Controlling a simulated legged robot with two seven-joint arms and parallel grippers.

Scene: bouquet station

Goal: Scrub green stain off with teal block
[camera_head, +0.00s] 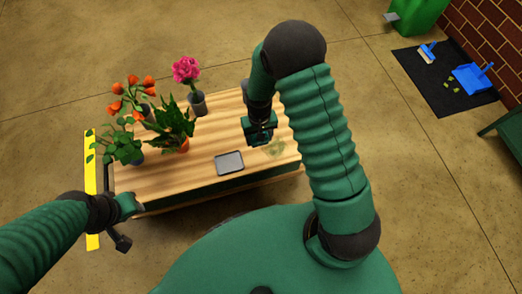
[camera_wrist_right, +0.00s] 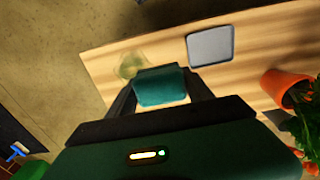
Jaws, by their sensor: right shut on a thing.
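The teal block (camera_wrist_right: 161,87) is between the fingers of my right gripper (camera_wrist_right: 160,92), which is shut on it. In the head view the right gripper (camera_head: 262,139) is over the wooden table (camera_head: 205,187), and the block is hard to make out there. The pale green stain (camera_head: 276,149) is on the tabletop just right of and below the gripper. In the wrist view the stain (camera_wrist_right: 131,65) shows just beyond the block's upper left edge. I cannot tell whether the block touches the table. My left gripper (camera_head: 131,205) is at the table's front left corner; its fingers are unclear.
A grey tray (camera_head: 229,162) lies left of the stain. Potted plants stand on the left of the table, including a pink flower (camera_head: 186,69), orange flowers (camera_head: 130,97) and a terracotta pot (camera_wrist_right: 289,88). A blue dustpan (camera_head: 472,77) lies on a dark mat at far right.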

